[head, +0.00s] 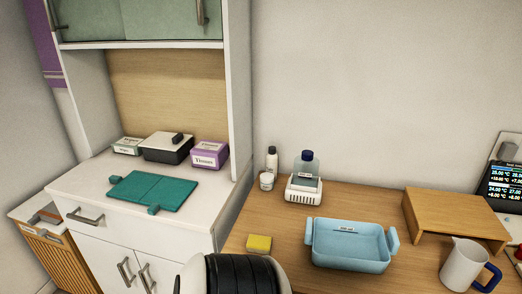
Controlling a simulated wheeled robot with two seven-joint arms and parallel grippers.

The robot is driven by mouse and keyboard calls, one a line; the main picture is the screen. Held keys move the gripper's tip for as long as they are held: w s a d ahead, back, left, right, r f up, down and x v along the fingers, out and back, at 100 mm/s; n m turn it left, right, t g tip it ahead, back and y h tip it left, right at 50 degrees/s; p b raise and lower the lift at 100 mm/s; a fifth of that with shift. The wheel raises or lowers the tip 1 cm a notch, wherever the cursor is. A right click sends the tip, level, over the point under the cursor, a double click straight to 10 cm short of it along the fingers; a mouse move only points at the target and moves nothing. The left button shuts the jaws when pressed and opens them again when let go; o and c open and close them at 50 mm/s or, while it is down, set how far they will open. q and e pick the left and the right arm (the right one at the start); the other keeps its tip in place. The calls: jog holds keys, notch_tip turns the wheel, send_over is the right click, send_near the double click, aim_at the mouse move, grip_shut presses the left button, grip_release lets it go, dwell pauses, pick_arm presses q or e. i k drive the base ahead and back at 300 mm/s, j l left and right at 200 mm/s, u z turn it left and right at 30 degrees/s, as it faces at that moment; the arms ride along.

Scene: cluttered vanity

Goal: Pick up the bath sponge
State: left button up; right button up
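A small yellow block that looks like the bath sponge (259,243) lies flat on the wooden tabletop in the head view. It is near the table's left edge, left of a light blue basin and in front of a small white tray. Nothing is touching it, and its top and front side show. Neither of my grippers is in view.
The wooden table (290,232) also bears the blue basin (349,264), a white tray with a bottle (306,166), a wooden stand (453,207) and a white jug (463,266). A white cabinet with a green mat (152,190) stands left.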

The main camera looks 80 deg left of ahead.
aim_at(256, 243)
jog(key=u, duration=2.45)
